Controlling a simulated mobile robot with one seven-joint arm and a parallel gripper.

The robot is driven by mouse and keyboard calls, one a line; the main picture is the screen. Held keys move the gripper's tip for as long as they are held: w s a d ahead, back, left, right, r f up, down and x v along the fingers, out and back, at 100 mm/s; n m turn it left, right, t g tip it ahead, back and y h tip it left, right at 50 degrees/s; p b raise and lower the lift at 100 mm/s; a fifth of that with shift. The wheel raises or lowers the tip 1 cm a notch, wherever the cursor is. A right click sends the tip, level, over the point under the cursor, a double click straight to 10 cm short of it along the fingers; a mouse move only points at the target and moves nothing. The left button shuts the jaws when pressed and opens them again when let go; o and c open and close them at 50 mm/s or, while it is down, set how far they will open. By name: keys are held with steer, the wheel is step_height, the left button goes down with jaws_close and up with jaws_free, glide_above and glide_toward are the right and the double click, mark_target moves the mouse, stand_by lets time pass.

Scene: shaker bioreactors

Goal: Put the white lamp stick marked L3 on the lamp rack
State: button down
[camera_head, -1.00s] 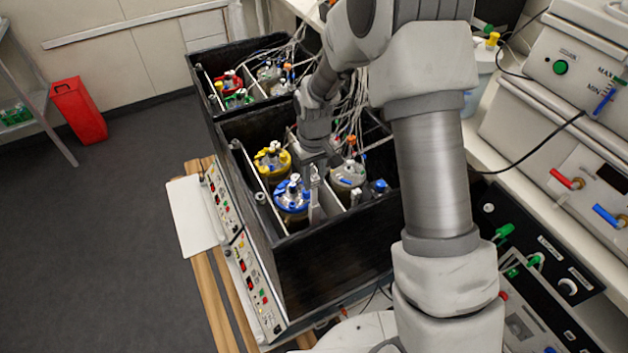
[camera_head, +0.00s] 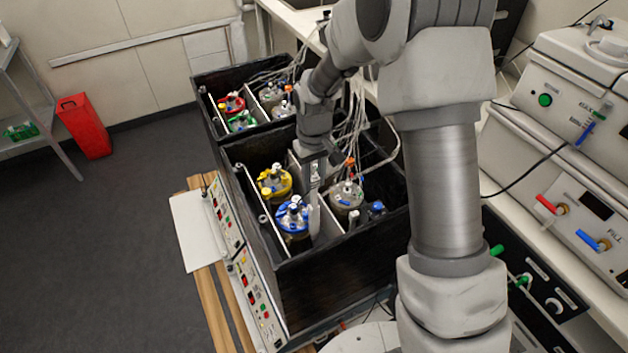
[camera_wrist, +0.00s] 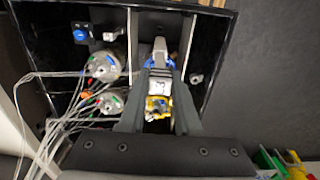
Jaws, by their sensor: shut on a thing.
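My gripper (camera_head: 314,182) reaches down into the near black box, between the blue-lidded vessel and the clear-lidded vessel. In the wrist view my gripper (camera_wrist: 160,72) is shut on a pale lamp stick (camera_wrist: 158,88), held between its two dark fingers. Dark marking shows on the stick's white face, too small to read. The stick (camera_head: 314,218) also shows below the gripper in the head view, close to the box's middle divider. I cannot tell whether it touches the divider. I cannot clearly identify the lamp rack.
The near black box (camera_head: 335,275) holds a yellow-lidded vessel (camera_head: 273,181), a blue-lidded vessel (camera_head: 293,217) and a clear-lidded vessel (camera_head: 346,196). Bundled tubes (camera_head: 352,125) rise behind my gripper. A second black box (camera_head: 208,85) stands beyond. Its walls and the divider leave little room.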

steer(key=shift+r, duration=0.15)
step_height(320, 180, up, 12)
steer(key=p, duration=0.7)
steer(key=shift+p, duration=0.4)
steer(key=shift+s, duration=0.1)
